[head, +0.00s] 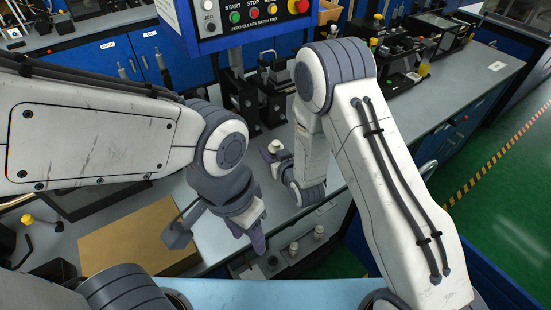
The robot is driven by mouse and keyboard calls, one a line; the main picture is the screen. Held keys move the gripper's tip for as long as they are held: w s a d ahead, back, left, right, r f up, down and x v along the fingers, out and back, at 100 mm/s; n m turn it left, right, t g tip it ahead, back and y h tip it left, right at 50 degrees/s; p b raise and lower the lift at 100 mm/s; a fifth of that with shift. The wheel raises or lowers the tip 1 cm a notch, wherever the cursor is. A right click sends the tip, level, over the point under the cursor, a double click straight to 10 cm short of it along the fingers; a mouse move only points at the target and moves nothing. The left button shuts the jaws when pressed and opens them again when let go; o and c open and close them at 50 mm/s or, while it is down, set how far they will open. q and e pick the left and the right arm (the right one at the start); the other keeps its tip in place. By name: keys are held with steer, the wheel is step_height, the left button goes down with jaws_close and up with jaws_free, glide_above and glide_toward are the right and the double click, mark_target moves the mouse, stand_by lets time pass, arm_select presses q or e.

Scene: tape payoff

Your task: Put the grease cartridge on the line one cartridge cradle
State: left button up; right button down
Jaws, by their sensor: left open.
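My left gripper (256,238) points down, open, above the near edge of the bench, close to a dark tray or rack (275,264). Small pale capped pieces (318,232) stand in or beside that rack. My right gripper (281,166) is farther back, pointing left, mostly hidden by its own wrist. A small cream-coloured piece (274,146) shows right at its fingers; I cannot tell whether it is held. I cannot tell for sure which piece is the grease cartridge, and I cannot pick out the line one cradle.
A brown cardboard box (135,240) lies left of my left gripper. A blue control panel (245,18) hangs at the back, with dark fixtures (262,90) below it. The grey bench (455,90) runs right, with machines at its back. Green floor lies beyond.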

steer(key=shift+r, duration=0.2)
steer(key=shift+r, duration=0.55)
steer(key=s+d+r+p, duration=0.5)
steer(key=d+r+p, duration=0.4)
steer(key=s+d+f+m+t+h, duration=0.1)
steer(key=d+f+m+h, duration=0.3)
steer(key=d, duration=0.6)
steer(key=shift+s+d+f+h+b, duration=0.3)
steer(key=shift+s+f+h+b, duration=0.1)
steer(key=shift+s+f+h, duration=0.15)
steer(key=shift+d+r, duration=0.1)
